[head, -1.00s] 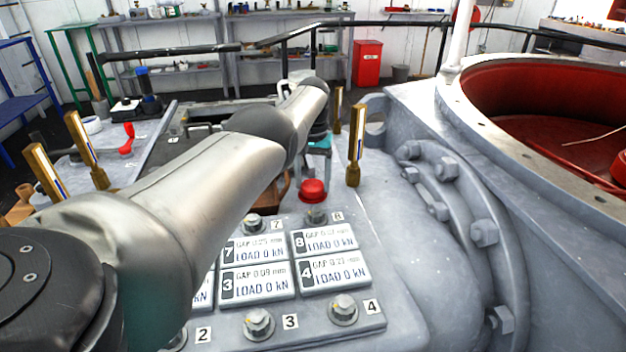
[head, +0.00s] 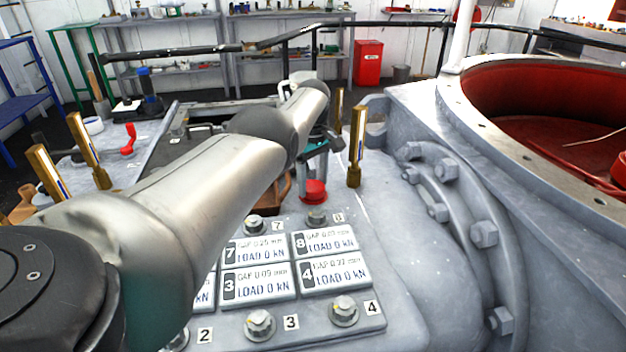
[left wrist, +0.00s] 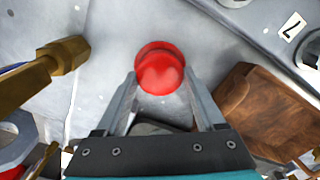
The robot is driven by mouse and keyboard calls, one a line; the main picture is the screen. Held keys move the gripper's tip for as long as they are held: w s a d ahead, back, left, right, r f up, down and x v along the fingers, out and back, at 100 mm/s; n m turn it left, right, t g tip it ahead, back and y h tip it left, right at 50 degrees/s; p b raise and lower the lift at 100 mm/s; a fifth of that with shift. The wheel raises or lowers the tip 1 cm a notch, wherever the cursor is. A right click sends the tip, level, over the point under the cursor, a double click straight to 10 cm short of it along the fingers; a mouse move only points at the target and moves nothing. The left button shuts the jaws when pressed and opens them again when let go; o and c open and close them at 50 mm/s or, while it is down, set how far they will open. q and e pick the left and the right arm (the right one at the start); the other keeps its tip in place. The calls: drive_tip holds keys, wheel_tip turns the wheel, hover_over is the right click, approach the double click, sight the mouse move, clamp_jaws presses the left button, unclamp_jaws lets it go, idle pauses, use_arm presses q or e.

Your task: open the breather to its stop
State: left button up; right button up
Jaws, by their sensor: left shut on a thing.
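A round red cap (head: 314,192), apparently the breather, is on the grey deck just behind the bolt labelled 8. My left gripper (head: 314,174) reaches down to it from behind, partly hidden by my own arm. In the left wrist view the red cap (left wrist: 160,70) sits between the tips of my left gripper (left wrist: 161,84), which is shut on it. The cap's underside and stem are hidden. My right gripper is not in view.
Brass posts (head: 356,146) stand right of the cap and at the left. A brown block (left wrist: 268,108) is close beside the gripper. Label plates (head: 326,241) and bolts lie in front. A big flanged housing (head: 455,200) fills the right. A red lever (head: 129,139) is at the left.

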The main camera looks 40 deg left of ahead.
use_arm(q)
drive_tip(key=n, duration=0.4)
drive_tip(key=shift+s+d+f, duration=0.15)
drive_tip(key=shift+s+f, duration=0.05)
drive_tip(key=shift+f, duration=0.1)
drive_tip(key=shift+n, duration=1.5)
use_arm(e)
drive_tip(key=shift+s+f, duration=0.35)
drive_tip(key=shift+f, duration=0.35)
use_arm(q)
drive_tip(key=o, duration=1.4)
drive_tip(key=shift+w+r+p, duration=0.1)
drive_tip(key=shift+p, duration=0.2)
drive_tip(key=shift+c, duration=0.2)
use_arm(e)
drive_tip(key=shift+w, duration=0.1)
use_arm(q)
drive_tip(key=shift+r, duration=0.2)
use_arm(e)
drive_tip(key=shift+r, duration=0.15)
